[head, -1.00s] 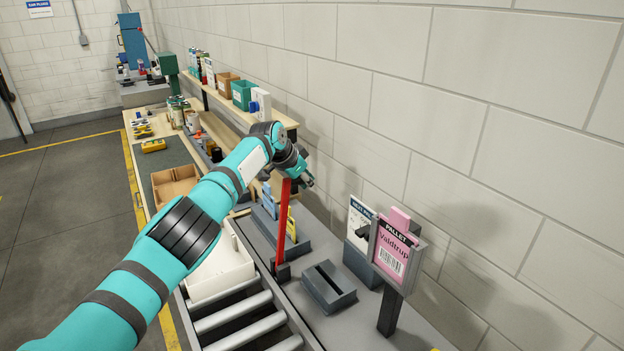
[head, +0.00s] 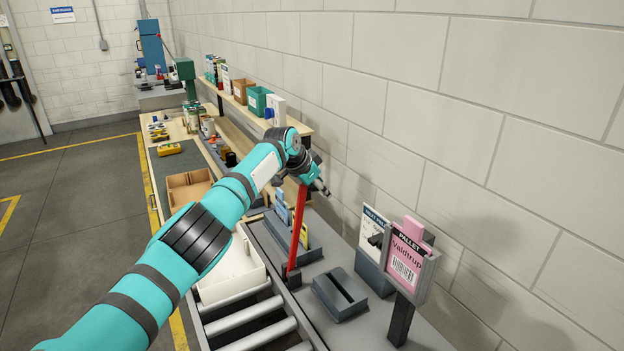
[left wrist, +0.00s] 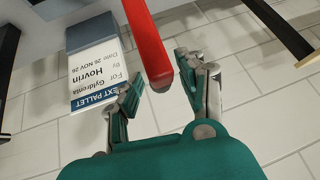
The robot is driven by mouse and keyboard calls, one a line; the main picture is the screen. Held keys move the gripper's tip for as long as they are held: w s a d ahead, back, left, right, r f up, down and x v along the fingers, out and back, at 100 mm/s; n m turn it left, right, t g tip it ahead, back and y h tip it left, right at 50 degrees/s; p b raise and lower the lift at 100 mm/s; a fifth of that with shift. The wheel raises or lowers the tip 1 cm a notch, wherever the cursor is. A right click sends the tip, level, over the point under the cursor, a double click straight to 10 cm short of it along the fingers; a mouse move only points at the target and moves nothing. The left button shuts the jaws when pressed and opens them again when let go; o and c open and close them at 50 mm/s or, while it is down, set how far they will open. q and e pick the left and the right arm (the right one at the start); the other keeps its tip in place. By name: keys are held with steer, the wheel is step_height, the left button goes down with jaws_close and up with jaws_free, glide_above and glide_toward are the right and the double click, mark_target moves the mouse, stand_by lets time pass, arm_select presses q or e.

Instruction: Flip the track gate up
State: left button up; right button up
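The track gate is a red bar (head: 297,236) that stands upright at the side of the roller track (head: 243,318) in the head view, leaning slightly right in the picture. My left gripper (head: 320,187) is at the bar's top end, with my teal arm reaching in from the left. In the left wrist view the red bar (left wrist: 147,42) comes down from the top and its end lies between the two spread fingers of my left gripper (left wrist: 160,68). The fingers look apart from the bar. My right gripper is not in view.
A pink pallet card (head: 404,257) on a dark stand and a white pallet sign (head: 371,227) stand to the right, near the wall. A grey slotted block (head: 340,294) sits beside the track. A white tray (head: 235,288) rests at the track's far end.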

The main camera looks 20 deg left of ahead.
arm_select(q)
steer(key=v, duration=1.1)
steer(key=shift+s+r, duration=0.2)
steer(key=shift+a, duration=0.15)
